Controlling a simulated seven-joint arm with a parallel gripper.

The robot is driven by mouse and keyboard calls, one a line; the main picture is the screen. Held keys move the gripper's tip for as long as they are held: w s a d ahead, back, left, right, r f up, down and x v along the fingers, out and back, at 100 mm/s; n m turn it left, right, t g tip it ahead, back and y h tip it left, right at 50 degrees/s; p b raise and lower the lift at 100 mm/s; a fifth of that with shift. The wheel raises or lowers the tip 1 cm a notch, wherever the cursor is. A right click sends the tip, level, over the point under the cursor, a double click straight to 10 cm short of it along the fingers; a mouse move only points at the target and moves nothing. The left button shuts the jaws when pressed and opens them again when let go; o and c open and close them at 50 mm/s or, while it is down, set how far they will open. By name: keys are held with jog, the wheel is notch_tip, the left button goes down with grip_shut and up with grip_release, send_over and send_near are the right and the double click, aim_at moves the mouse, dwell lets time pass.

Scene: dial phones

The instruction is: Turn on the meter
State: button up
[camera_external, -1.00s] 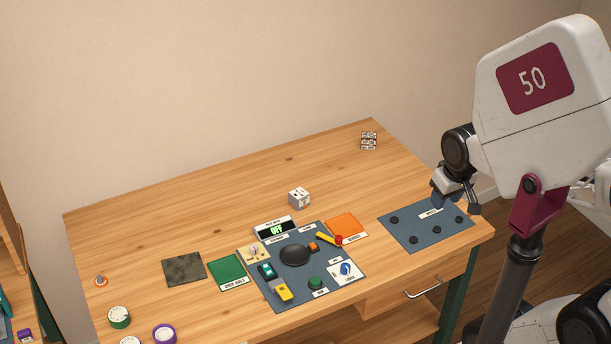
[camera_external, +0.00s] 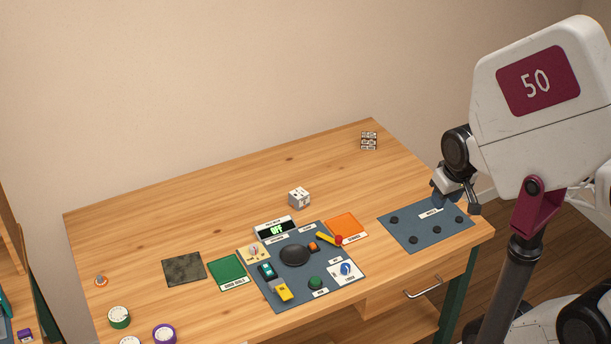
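The meter (camera_external: 276,229) is a small box with a dark display reading "OFF" in green, at the back of a blue-grey panel (camera_external: 265,297) on the table. The panel bears a black round pad (camera_external: 295,255), a green button (camera_external: 316,283), a white plate with a blue knob (camera_external: 346,269), a beige plate with a switch (camera_external: 253,252) and a yellow-and-red lever (camera_external: 330,239). Labels are too small to read surely. My gripper (camera_external: 456,205) hangs over the right-hand mat, well right of the meter and empty. Its fingers look apart.
A blue-grey mat (camera_external: 428,238) with several black dots lies at the right. Green (camera_external: 227,271), orange (camera_external: 346,226) and dark (camera_external: 184,269) squares lie around the panel. A white cube (camera_external: 299,197) stands behind the meter. The back of the table is mostly clear.

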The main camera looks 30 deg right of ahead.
jog(key=shift+w, duration=0.1)
jog(key=c, duration=0.5)
jog(key=shift+w+a, duration=0.15)
jog(key=shift+w, duration=0.05)
grip_shut()
jog(key=w+a+f, duration=0.4)
jog(key=w+a, duration=0.6)
jog(key=a, duration=0.1)
jog(key=w+a+f, duration=0.4)
jog(key=w+a, duration=0.7)
jog(key=a, duration=0.1)
jog(key=w+a+f, duration=0.2)
jog(key=a+f, duration=0.4)
jog(key=a, duration=0.5)
jog(key=shift+w+a+f, duration=0.2)
jog(key=shift+f, duration=0.2)
